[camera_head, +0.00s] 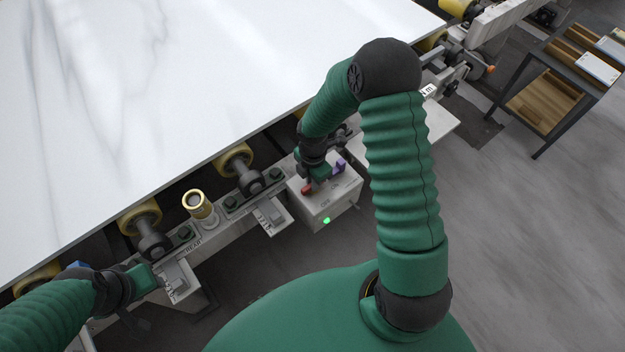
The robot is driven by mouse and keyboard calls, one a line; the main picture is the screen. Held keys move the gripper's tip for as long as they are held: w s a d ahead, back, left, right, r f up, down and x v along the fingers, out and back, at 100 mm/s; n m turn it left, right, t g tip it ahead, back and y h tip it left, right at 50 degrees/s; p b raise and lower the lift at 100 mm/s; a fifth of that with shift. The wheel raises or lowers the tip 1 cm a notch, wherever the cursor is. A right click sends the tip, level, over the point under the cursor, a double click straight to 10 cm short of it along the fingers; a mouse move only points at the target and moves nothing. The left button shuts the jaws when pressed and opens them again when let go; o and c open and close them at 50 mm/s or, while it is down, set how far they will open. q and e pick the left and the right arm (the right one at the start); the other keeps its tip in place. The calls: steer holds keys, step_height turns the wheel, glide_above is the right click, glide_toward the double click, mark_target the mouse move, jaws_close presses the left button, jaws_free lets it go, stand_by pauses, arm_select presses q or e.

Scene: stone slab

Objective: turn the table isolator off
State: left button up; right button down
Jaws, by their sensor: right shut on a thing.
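The isolator is a pale grey box (342,196) on the table's front edge, with OFF and ON lettering on top. A red handle (308,188) shows at its left and a small purple part (340,166) at its right. A green light (326,220) glows on its front face. My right gripper (314,182) comes down from above and is shut at the red handle, hiding part of it. My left gripper (146,279) is at the lower left, over the table frame and away from the box; its fingers cannot be made out.
A white veined stone slab (190,80) lies on the table above yellow rollers (235,158). A brass cup-like fitting (198,205) and small labelled brackets (271,216) line the frame. A shelf cart (560,85) stands at the upper right. Grey floor (540,240) is clear at the right.

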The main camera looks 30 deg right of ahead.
steer(key=shift+r+m, duration=0.1)
steer(key=shift+m, duration=0.3)
steer(key=shift+m+p, duration=0.3)
steer(key=shift+p, duration=0.05)
steer(key=m+p, duration=0.1)
steer(key=m, duration=0.2)
steer(key=m+p, duration=0.2)
steer(key=m, duration=0.4)
steer(key=shift+w+m, duration=0.1)
steer(key=shift+m, duration=0.2)
steer(key=m+p, duration=0.1)
steer(key=m, duration=0.2)
steer(key=shift+d, duration=0.1)
steer(key=shift+m, duration=1.9)
steer(key=shift+m+p, duration=0.3)
